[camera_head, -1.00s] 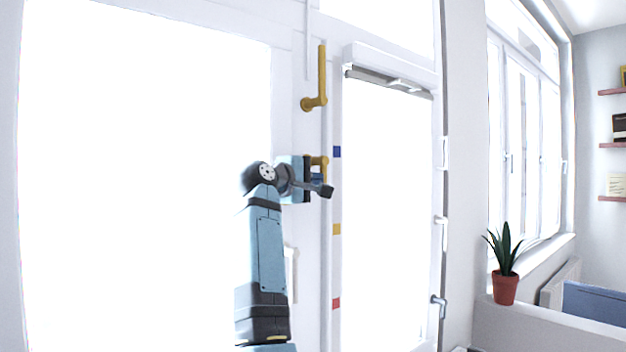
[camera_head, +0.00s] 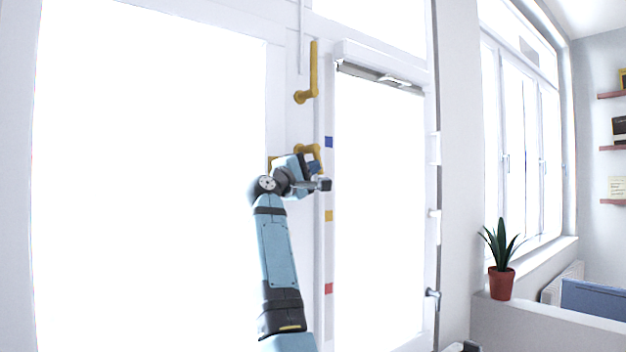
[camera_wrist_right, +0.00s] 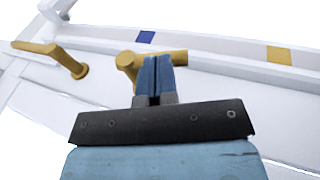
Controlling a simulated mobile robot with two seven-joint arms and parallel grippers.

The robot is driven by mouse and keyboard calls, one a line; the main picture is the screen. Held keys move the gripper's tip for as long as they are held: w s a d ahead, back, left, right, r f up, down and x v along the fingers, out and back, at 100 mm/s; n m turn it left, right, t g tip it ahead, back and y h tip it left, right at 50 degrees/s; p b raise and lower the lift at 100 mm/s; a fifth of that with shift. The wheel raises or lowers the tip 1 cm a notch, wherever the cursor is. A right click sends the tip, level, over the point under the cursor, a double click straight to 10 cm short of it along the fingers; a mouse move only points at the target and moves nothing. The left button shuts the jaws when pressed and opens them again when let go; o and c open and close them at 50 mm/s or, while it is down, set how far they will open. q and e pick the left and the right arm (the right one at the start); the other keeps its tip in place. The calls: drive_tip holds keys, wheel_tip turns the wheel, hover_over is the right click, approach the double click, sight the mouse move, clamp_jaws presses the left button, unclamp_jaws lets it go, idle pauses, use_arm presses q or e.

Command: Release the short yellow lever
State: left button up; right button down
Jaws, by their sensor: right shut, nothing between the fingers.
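The short yellow lever (camera_head: 309,150) is on the white door frame, below a longer yellow lever (camera_head: 314,72) that stands upright. In the right wrist view the short lever (camera_wrist_right: 125,61) has a rounded end and a bar running right, partly hidden behind my fingers. My right gripper (camera_head: 314,166) is at the short lever, with its blue fingertips in front of the bar. In the wrist view the fingers (camera_wrist_right: 154,62) are together and hold nothing. I cannot tell whether they touch the lever. The long lever (camera_wrist_right: 62,57) shows at left there. My left gripper is not in view.
Blue (camera_head: 329,142), yellow (camera_head: 329,216) and red (camera_head: 329,288) squares mark the frame strip beside the glass. A small yellow patch (camera_head: 271,162) shows behind my right wrist. A potted plant (camera_head: 501,270) stands on a ledge at the right.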

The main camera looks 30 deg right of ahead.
drive_tip(key=h+b, duration=0.1)
drive_tip(key=d+n+t+h+b, duration=0.1)
drive_tip(key=b, duration=0.1)
drive_tip(key=d+f+t+h+b, duration=0.1)
drive_tip(key=shift+w+d+b, duration=0.25)
drive_tip(key=shift+w+b, duration=0.05)
drive_tip(key=shift+w, duration=0.05)
drive_tip(key=shift+d+r+b, duration=0.35)
drive_tip(key=shift+b, duration=0.1)
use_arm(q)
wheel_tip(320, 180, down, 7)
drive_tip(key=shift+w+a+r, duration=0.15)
use_arm(e)
drive_tip(key=shift+d+r, duration=0.4)
drive_tip(key=shift+d, duration=0.25)
drive_tip(key=shift+d+r, duration=0.4)
drive_tip(key=shift+d, duration=0.25)
drive_tip(key=shift+r, duration=0.1)
